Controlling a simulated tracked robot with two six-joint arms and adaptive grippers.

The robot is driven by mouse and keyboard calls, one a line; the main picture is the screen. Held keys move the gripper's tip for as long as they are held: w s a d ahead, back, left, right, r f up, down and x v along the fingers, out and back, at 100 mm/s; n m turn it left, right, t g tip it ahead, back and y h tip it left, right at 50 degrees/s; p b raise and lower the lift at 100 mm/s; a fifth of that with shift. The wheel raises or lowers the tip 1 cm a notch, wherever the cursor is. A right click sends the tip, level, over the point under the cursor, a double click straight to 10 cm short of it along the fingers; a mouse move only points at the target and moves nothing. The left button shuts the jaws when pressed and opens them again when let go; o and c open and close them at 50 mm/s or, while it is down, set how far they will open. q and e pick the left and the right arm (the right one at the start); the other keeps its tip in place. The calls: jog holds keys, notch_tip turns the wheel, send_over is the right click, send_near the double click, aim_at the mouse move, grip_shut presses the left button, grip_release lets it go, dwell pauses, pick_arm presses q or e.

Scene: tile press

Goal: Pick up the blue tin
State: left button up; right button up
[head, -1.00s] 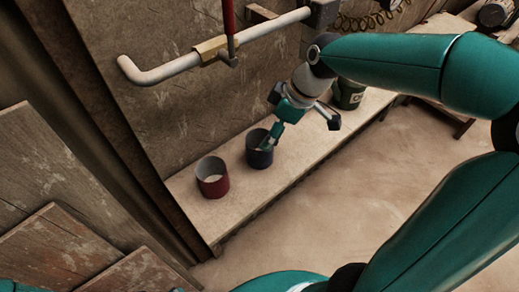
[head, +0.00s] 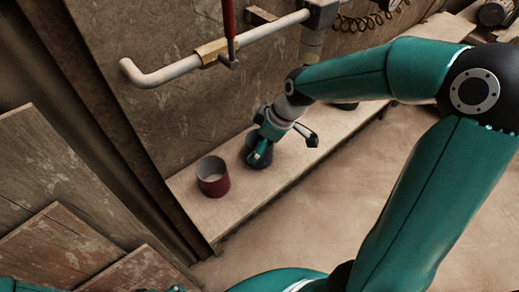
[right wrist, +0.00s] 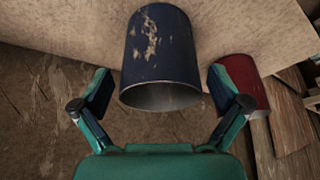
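The blue tin (head: 256,163) stands on the pale bench at the back, partly hidden behind my right gripper (head: 284,148). In the right wrist view the blue tin (right wrist: 162,45) has scuffed dark blue paint, and its open rim faces my camera. My right gripper (right wrist: 161,88) is open, with one finger on each side of the tin's rim. Gaps show between the fingers and the tin, and nothing is held.
A red tin (head: 213,177) stands just left of the blue tin; in the right wrist view the red tin (right wrist: 248,82) is partly behind the right-hand finger. A pipe (head: 165,73) runs along the wall above the bench (head: 222,211). Wooden boards (head: 70,250) lean at lower left.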

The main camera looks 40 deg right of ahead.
jog(key=c, duration=1.1)
jog(key=shift+r, duration=0.1)
